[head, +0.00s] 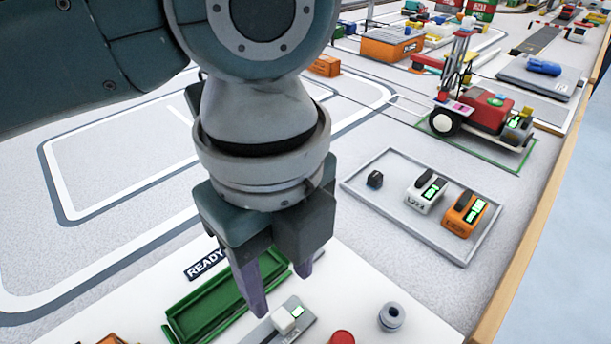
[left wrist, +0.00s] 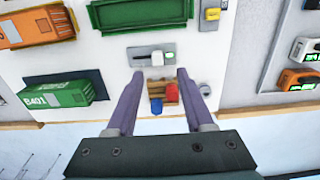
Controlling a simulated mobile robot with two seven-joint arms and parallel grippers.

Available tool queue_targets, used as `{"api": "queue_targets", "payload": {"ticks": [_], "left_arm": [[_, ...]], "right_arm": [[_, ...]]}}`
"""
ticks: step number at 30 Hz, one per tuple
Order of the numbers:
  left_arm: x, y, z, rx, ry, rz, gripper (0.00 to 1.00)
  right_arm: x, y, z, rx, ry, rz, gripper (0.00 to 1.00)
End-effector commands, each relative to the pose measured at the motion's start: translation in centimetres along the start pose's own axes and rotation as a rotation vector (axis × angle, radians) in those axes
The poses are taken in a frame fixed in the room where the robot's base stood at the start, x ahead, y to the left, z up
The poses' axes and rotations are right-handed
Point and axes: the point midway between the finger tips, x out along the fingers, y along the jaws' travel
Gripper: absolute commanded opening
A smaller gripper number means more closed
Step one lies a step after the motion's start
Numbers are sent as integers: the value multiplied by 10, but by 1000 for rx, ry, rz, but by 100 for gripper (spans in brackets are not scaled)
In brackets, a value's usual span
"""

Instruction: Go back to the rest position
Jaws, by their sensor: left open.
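My left gripper (head: 279,284) hangs over the white board at the bottom of the head view, fingers pointing down, apart and empty. In the left wrist view its two purple fingers (left wrist: 154,102) are spread. Between and beyond them are a grey plate with a white block (left wrist: 157,58) and a small wooden piece with a red and a blue peg (left wrist: 171,93). A green tray (head: 215,305) lies beside the gripper in the head view, partly hidden by it. My right gripper is in neither view.
A grey-framed tray (head: 352,186) holds a white and an orange device and a small black block. A red vehicle (head: 487,108) stands farther back. A grey round knob (head: 391,316) is right of the gripper.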

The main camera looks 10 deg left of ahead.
Motion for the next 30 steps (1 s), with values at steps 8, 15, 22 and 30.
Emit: {"api": "queue_targets", "payload": {"ticks": [8, 15, 22, 30], "left_arm": [[-28, 0, 0, 0, 0, 0, 52], [-27, 0, 0, 0, 0, 0, 52], [-30, 0, -4, -12, 11, -7, 52], [-76, 5, -58, -408, 233, -153, 52]], "right_arm": [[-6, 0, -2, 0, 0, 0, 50], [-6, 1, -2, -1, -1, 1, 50], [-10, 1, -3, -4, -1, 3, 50], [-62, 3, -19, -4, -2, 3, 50]]}}
